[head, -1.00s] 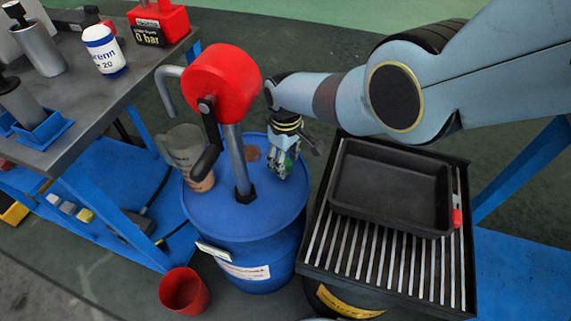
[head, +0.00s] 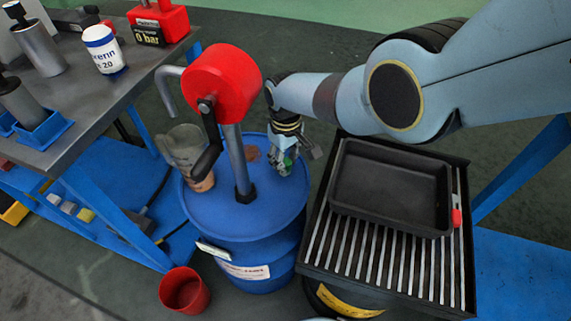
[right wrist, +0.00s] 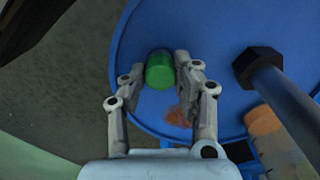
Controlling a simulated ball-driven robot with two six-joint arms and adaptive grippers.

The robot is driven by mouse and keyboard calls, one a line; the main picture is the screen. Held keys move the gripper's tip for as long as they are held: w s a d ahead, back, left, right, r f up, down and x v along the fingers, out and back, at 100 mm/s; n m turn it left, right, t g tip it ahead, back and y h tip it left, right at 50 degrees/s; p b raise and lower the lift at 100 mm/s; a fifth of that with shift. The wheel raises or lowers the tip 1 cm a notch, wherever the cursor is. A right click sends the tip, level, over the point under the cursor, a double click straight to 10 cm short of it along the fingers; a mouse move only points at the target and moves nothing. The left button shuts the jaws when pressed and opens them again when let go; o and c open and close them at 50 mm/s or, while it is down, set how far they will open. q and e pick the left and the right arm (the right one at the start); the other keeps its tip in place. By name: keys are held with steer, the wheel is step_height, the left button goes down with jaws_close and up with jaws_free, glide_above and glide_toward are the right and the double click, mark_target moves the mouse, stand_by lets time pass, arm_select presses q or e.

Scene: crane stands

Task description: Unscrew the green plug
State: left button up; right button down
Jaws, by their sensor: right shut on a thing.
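The green plug (right wrist: 160,72) sits at the edge of the blue drum's lid (right wrist: 215,45) in the right wrist view. In the head view, the plug (head: 289,158) shows partly behind the fingers. My right gripper (right wrist: 161,70) is shut on the plug, one finger on each side of it. In the head view, my right gripper (head: 285,160) points down at the right side of the drum lid (head: 262,205). How far the plug is screwed in cannot be told. My left gripper is not in view.
A red-headed hand pump (head: 222,85) rises from the drum, close left of my gripper. A clear jug (head: 186,150) stands on the lid. A black tray (head: 390,190) lies on a slatted grate at right. A red cup (head: 184,291) is on the floor.

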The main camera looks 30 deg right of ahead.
steer(key=shift+r, duration=0.1)
stand_by(0.4)
steer(key=n, duration=0.3)
steer(key=shift+n, duration=1.1)
steer(key=shift+n, duration=1)
steer(key=n, duration=0.3)
steer(key=shift+w, duration=0.1)
steer(key=shift+r+n, duration=0.1)
steer(key=shift+n, duration=0.3)
steer(key=n, duration=0.4)
